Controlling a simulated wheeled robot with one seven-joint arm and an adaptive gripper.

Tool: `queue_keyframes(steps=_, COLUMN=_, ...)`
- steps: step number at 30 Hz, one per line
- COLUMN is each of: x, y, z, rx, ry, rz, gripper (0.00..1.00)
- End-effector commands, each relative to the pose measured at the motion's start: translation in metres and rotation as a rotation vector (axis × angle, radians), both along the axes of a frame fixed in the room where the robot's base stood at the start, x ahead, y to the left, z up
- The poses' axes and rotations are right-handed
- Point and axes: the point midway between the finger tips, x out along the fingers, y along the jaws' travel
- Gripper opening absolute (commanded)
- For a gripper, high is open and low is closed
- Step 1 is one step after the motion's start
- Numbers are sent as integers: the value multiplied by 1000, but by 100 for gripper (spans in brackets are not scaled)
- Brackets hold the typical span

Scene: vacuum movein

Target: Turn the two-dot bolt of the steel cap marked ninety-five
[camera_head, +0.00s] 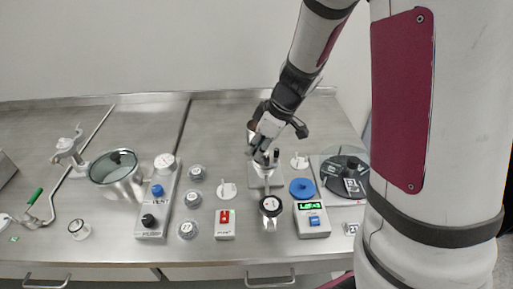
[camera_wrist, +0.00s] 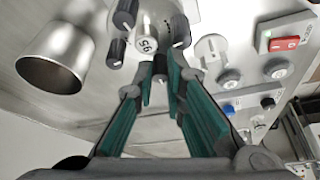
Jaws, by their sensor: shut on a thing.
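The steel cap marked 95 (camera_wrist: 149,46) shows in the wrist view, just beyond my fingertips, with several black bolts around it. One black bolt (camera_wrist: 160,66) lies between my fingertips, and my gripper (camera_wrist: 161,78) is shut on it. Other black bolts stand to the upper left (camera_wrist: 125,14), the left (camera_wrist: 115,51) and the right (camera_wrist: 181,32). I cannot read dot marks on the held bolt. In the head view my gripper (camera_head: 262,157) reaches down over the cap's grey plate (camera_head: 272,181) and hides most of the cap.
A red-switch box (camera_head: 225,224) and a two-knob box (camera_head: 153,218) stand left. A steel cup (camera_wrist: 57,58) stands beside the cap in the wrist view.

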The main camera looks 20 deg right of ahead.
Motion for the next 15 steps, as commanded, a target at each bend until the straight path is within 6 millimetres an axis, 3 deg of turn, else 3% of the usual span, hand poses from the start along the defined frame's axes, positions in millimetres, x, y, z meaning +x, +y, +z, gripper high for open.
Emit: queue_keyframes(steps=15, x=-2, y=2, z=0, rx=0, ry=0, rz=-333, gripper=0)
